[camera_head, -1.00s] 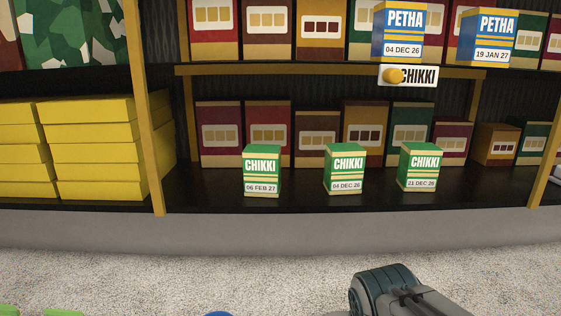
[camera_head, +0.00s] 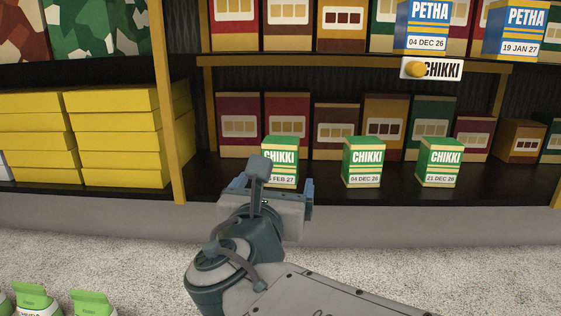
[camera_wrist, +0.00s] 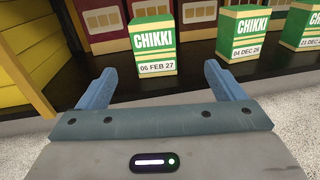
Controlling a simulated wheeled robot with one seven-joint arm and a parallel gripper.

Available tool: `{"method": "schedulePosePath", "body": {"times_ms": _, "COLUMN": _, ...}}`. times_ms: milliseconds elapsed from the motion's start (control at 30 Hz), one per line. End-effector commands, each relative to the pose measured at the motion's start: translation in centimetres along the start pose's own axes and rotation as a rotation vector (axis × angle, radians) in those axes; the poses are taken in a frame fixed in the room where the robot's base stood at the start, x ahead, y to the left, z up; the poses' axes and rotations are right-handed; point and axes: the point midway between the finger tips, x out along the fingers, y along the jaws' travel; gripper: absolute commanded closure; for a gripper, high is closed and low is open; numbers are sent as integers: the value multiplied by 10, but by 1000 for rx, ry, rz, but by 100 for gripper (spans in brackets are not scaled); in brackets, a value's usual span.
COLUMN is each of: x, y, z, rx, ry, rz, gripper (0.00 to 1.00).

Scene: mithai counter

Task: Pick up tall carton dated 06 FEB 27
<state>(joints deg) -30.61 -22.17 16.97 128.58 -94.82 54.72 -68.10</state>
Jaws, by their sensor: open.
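The green CHIKKI carton dated 06 FEB 27 (camera_head: 282,152) stands upright on the lower dark shelf, the leftmost of three alike. My gripper hides part of its lower left in the head view. In the wrist view the carton (camera_wrist: 154,46) stands beyond and between my blue fingers, its date label facing me. My gripper (camera_wrist: 160,82) is open and empty, short of the carton and not touching it. In the head view my gripper (camera_head: 265,186) is at the shelf's front edge.
CHIKKI cartons dated 04 DEC 26 (camera_head: 363,162) and 21 DEC 26 (camera_head: 439,162) stand to the right. Yellow boxes (camera_head: 125,140) are stacked left, beyond a wooden post (camera_head: 165,110). Maroon and brown boxes stand behind. The upper shelf edge (camera_head: 350,62) runs above.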

Motion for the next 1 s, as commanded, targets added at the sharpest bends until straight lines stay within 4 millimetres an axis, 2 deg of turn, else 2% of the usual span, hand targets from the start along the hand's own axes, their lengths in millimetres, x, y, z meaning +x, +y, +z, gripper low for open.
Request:
{"method": "schedulePosePath", "body": {"times_ms": 133, "x": 14, "y": 6, "z": 5, "rx": -29, "ry": -16, "rz": 16, "gripper": 11}}
{"method": "schedulePosePath", "body": {"times_ms": 400, "x": 66, "y": 7, "z": 6, "rx": -28, "ry": -15, "rz": 15, "gripper": 11}}
{"method": "schedulePosePath", "body": {"times_ms": 733, "x": 94, "y": 8, "z": 10, "rx": -25, "ry": -15, "rz": 14, "gripper": 11}}
{"method": "schedulePosePath", "body": {"times_ms": 1000, "x": 130, "y": 11, "z": 14, "rx": -26, "ry": -14, "rz": 14, "gripper": 11}}
